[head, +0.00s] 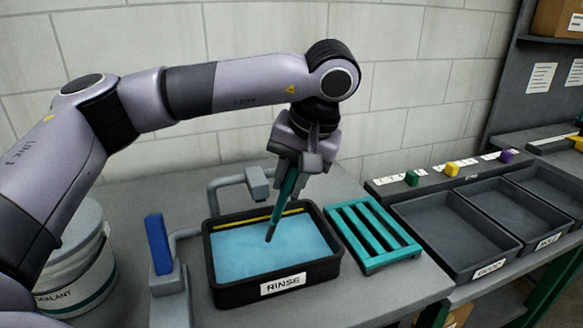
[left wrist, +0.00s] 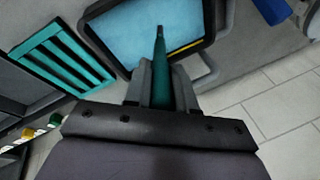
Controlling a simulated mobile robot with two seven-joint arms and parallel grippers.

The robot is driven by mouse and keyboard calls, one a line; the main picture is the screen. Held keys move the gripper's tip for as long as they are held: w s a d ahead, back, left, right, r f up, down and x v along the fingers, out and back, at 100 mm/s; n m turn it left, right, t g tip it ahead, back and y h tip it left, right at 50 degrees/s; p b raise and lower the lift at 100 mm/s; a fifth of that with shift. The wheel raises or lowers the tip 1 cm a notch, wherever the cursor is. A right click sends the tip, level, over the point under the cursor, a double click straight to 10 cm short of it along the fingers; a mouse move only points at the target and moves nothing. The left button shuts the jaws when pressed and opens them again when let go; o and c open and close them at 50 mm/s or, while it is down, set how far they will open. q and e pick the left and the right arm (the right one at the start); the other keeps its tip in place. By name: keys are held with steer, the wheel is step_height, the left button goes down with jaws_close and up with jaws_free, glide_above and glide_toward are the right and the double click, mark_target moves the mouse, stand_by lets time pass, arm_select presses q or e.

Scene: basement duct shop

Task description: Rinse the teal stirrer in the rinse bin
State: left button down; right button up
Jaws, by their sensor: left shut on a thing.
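The teal stirrer (head: 284,190) is held by my left gripper (head: 300,160), which is shut on its upper part. The stirrer points down, slightly tilted, with its dark tip over or at the blue water of the rinse bin. I cannot tell for sure whether the tip touches the water. The black rinse bin (head: 328,268) bears a RINSE label on its front wall. In the left wrist view the stirrer (left wrist: 160,70) sticks out between the fingers of the gripper (left wrist: 156,88) towards the bin (left wrist: 208,20). My right gripper is not in view.
A teal slatted rack (head: 372,234) stands right of the bin. Grey trays (head: 455,236) lie further right, with small coloured blocks behind. A grey tap-like pipe (head: 256,182) rises behind the bin. A blue-handled post (head: 158,245) and a sealant bucket (head: 85,262) stand left.

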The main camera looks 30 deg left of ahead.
arm_select(q)
steer(key=shift+w+f, duration=0.1)
steer(key=shift+f, duration=0.05)
steer(key=shift+f+b, duration=0.7)
step_height(320, 180, down, 4)
steer(key=b, duration=0.3)
steer(key=shift+f+b, duration=0.2)
steer(key=shift+b, duration=0.1)
steer(key=shift+f, duration=0.6)
stand_by(1.3)
steer(key=shift+r+p, duration=2.85)
steer(key=shift+r, duration=0.75)
